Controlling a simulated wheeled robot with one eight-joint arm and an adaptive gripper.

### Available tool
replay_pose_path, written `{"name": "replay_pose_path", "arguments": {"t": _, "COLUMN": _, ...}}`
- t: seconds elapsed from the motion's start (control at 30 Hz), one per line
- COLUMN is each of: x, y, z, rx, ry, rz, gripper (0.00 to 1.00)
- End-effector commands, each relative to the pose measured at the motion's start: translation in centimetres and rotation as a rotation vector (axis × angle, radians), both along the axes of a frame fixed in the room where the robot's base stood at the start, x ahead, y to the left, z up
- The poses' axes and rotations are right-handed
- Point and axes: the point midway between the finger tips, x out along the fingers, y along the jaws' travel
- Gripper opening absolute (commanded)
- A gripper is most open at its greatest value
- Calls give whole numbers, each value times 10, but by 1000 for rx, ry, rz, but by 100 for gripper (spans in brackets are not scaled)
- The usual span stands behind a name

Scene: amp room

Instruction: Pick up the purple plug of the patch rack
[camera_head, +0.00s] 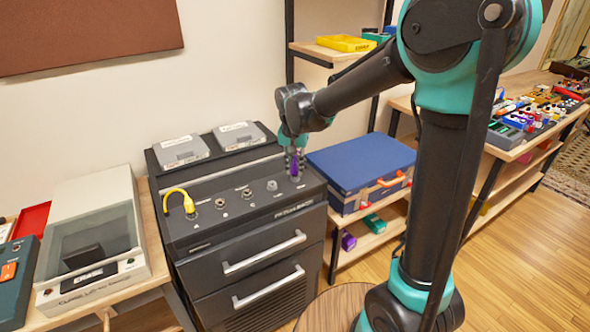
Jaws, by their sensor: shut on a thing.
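The patch rack (258,212) is a dark cabinet with a row of sockets on its top panel and two drawers below. My gripper (295,172) points down over the right end of that panel. It is shut on the purple plug (295,168), of which only a small purple part shows between the fingers. I cannot tell whether the plug's lower end is still in a socket or just above the panel. A yellow plug (188,204) with a curved yellow cable stands at the left end of the row.
Two grey boxes (181,151) sit on the rack's back part. A blue case (360,165) stands close to the right. A device with a clear lid (95,240) is on the left bench. A round wooden top (335,308) is in front.

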Motion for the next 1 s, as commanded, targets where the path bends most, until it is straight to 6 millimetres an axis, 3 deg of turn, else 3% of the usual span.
{"name": "replay_pose_path", "arguments": {"t": 0.17, "x": 0, "y": 0, "z": 7, "rx": 0, "ry": 0, "rz": 0, "gripper": 0}}
{"name": "replay_pose_path", "arguments": {"t": 0.37, "x": 0, "y": 0, "z": 32, "rx": 0, "ry": 0, "rz": 0, "gripper": 0}}
{"name": "replay_pose_path", "arguments": {"t": 0.8, "x": 0, "y": 0, "z": 146, "rx": -2, "ry": 1, "rz": -1, "gripper": 0}}
{"name": "replay_pose_path", "arguments": {"t": 1.0, "x": 0, "y": 0, "z": 181, "rx": -3, "ry": 2, "rz": -1, "gripper": 0}}
